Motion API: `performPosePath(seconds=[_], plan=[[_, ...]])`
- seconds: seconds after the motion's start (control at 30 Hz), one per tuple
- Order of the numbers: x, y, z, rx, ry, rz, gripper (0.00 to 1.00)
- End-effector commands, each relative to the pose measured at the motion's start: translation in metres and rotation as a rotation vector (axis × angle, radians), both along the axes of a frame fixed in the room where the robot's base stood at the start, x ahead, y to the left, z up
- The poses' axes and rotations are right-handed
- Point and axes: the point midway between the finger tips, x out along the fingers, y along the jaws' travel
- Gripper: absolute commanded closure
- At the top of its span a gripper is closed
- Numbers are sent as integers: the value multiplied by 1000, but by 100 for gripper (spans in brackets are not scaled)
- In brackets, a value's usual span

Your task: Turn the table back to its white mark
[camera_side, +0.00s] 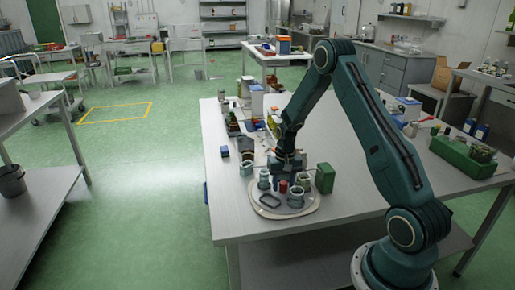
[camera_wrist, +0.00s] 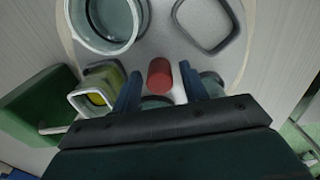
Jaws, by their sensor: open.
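The round pale turntable (camera_side: 288,213) lies on the near end of the steel bench; its surface also shows in the wrist view (camera_wrist: 163,38). A short red peg (camera_side: 283,187) stands up from it, seen in the wrist view (camera_wrist: 159,73) between my fingers. My gripper (camera_wrist: 160,90) is open, one blue finger on each side of the peg, with gaps on both sides. In the side view my gripper (camera_side: 288,170) is low over the turntable. I cannot make out a white mark in either view.
On the turntable are glass jars (camera_side: 264,180), one with yellow contents (camera_wrist: 97,88), and a dark square outline (camera_side: 269,200). A green box (camera_side: 324,178) stands close at its right edge. Several small items crowd the bench behind. The bench's front right is clear.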

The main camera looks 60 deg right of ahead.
Motion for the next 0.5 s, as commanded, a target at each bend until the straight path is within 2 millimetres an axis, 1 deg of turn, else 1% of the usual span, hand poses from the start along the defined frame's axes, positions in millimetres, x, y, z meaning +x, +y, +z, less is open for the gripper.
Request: performPosePath(seconds=[0.27, 0.3, 0.43, 0.5], plan=[[0, 0, -1, 0, 0, 0, 56], [0, 0, -1, 0, 0, 0, 64], [0, 0, -1, 0, 0, 0, 90], [0, 0, -1, 0, 0, 0, 89]])
